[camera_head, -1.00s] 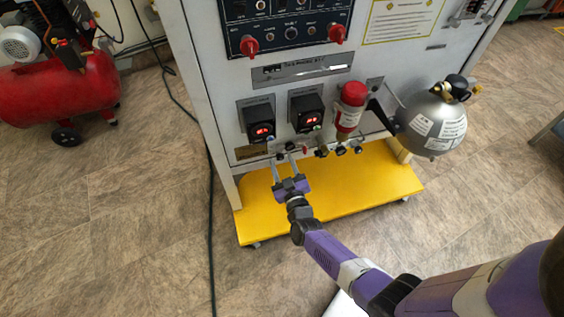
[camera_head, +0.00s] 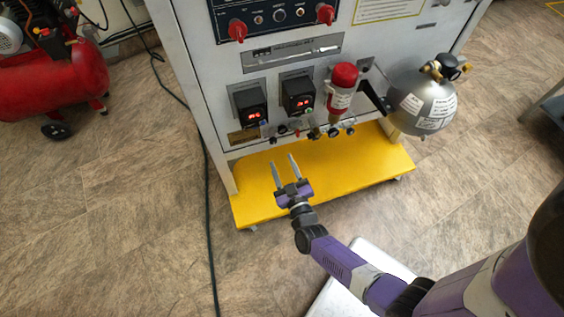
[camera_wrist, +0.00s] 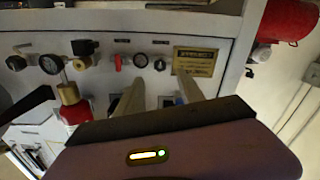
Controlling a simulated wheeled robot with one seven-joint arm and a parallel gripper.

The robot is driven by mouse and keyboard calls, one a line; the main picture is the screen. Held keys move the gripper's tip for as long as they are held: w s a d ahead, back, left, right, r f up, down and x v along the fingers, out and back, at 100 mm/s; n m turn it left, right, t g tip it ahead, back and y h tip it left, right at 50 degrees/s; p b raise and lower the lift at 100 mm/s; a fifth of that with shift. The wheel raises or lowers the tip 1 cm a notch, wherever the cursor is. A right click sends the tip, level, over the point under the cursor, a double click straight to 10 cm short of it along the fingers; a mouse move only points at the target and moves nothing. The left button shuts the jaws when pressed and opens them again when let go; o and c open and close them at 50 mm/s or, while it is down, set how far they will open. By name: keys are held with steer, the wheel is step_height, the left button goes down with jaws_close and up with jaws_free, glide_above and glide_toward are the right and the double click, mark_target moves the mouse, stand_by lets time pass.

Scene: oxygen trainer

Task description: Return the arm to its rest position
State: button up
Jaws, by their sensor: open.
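My gripper (camera_head: 284,172) is in front of the oxygen trainer (camera_head: 200,60), over the yellow base (camera_head: 345,165). Its two fingers are apart with nothing between them. The fingertips are below the row of small valves and gauges (camera_head: 310,132) and look clear of them. In the wrist view the fingers point at the panel's lower strip, near the red toggle (camera_wrist: 117,62) and the brass plate (camera_wrist: 195,61). My arm reaches in from the lower right.
A red fire-extinguisher-like bottle (camera_head: 342,88) and a silver sphere tank (camera_head: 425,102) stick out from the panel. A red compressor (camera_head: 60,80) stands at left. A dark cable (camera_head: 208,220) lies on the floor.

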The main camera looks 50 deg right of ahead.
stand_by(0.4)
steer(key=s+a+r+t+y+p, duration=0.1)
steer(key=a+r+t+y+p, duration=0.15)
steer(key=a+r, duration=0.55)
steer(key=s+a+r+n+g+y+p, duration=0.1)
steer(key=s+a+r+y+p, duration=0.2)
steer(key=s+r, duration=0.8)
steer(key=s+a+r+n+g+y+p, duration=0.1)
steer(key=s+a+r+n+y+p, duration=0.1)
steer(key=s+a+r, duration=0.4)
steer(key=shift+s+r+n+g+y+p, duration=0.2)
steer(key=shift+s+r+y+p, duration=0.35)
steer(key=shift+s+r, duration=1.6)
steer(key=shift+s+r+n+g+y+p, duration=0.2)
steer(key=shift+s+r+y, duration=0.5)
steer(key=shift+r, duration=2.85)
